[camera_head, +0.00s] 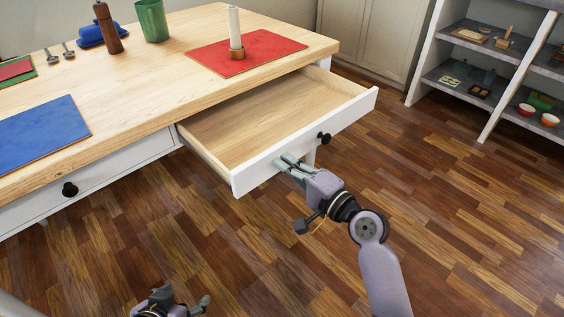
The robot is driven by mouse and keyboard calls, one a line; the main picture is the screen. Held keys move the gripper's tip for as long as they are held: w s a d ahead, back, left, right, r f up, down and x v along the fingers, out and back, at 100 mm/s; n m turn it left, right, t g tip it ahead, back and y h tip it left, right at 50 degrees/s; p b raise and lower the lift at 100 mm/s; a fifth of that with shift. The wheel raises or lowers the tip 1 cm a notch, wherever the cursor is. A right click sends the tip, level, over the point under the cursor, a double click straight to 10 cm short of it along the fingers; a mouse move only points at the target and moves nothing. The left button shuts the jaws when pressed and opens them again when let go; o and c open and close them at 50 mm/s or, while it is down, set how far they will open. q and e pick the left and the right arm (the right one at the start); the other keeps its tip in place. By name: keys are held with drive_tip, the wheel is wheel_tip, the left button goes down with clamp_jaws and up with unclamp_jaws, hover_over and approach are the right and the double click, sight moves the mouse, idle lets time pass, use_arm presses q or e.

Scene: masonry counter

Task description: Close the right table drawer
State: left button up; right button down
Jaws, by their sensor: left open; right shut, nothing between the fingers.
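The right table drawer (307,138) is pulled out from the table (130,85), and its inside looks empty. Its white front has a dark round knob (324,138). My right gripper (284,163) is shut and empty, with its fingertips at the lower part of the drawer front, left of the knob. I cannot tell whether they touch it. My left gripper (180,302) is open at the bottom edge of the view, low over the floor and away from the table. The left drawer (110,172) with its dark knob (70,189) is shut.
On the tabletop are a red mat (270,47) with a white candle-like cylinder (234,27), a blue mat (42,132), a green cup (152,20) and a brown mill (107,28). Shelves (470,70) stand at the back right. The wooden floor (460,220) is clear.

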drive_tip(key=shift+x, duration=0.8)
use_arm(q)
drive_tip(key=shift+w+d+r+t, duration=0.2)
drive_tip(key=shift+w+r+t, duration=0.15)
drive_tip(key=shift+w, duration=0.3)
